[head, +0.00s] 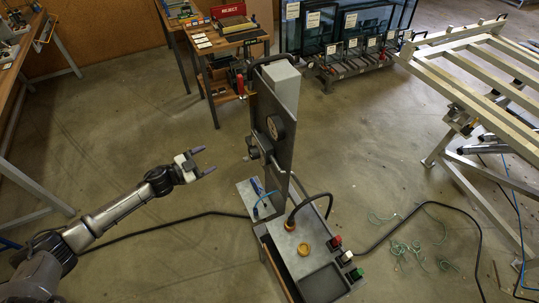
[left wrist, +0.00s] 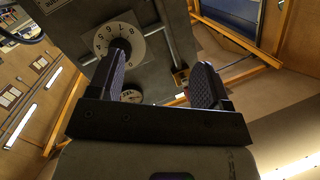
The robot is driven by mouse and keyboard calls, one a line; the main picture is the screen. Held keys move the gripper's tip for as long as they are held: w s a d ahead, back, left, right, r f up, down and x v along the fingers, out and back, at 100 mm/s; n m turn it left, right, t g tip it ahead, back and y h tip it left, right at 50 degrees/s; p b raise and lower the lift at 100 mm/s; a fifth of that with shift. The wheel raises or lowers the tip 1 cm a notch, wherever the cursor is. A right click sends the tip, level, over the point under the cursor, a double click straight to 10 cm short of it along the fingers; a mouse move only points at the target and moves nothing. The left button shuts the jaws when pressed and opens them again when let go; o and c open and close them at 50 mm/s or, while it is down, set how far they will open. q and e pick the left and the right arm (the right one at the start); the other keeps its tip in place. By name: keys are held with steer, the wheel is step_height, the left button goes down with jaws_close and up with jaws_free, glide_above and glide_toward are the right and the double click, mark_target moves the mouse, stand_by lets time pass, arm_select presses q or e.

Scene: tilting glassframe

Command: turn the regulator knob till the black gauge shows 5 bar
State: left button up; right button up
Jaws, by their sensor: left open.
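My left gripper (head: 205,160) is open and empty, in the air to the left of the upright grey panel (head: 286,100) in the head view. A clear gap lies between its fingertips and the panel. The panel is seen nearly edge-on there, with dark round fittings (head: 256,146) on it. In the left wrist view, a black knob (left wrist: 121,45) stands before a white numbered dial (left wrist: 104,45), behind the left finger of my gripper (left wrist: 161,65).
A black hose (head: 311,199) rises from the bench. A pale metal frame (head: 485,65) stands right.

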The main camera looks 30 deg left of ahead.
mark_target(250, 154)
arm_select(q)
steer(key=s+d+r+m+h, duration=0.1)
steer(key=s+d+r+h, duration=0.1)
steer(key=d+h, duration=0.35)
steer(key=shift+n+g, duration=0.3)
steer(key=x, duration=1.1)
steer(key=shift+w+p, duration=0.3)
steer(key=shift+w, duration=0.2)
steer(key=shift+w+d, duration=0.3)
steer(key=shift+w, duration=0.25)
steer(key=shift+c, duration=0.3)
steer(key=c, duration=0.9)
steer(key=shift+o, duration=0.2)
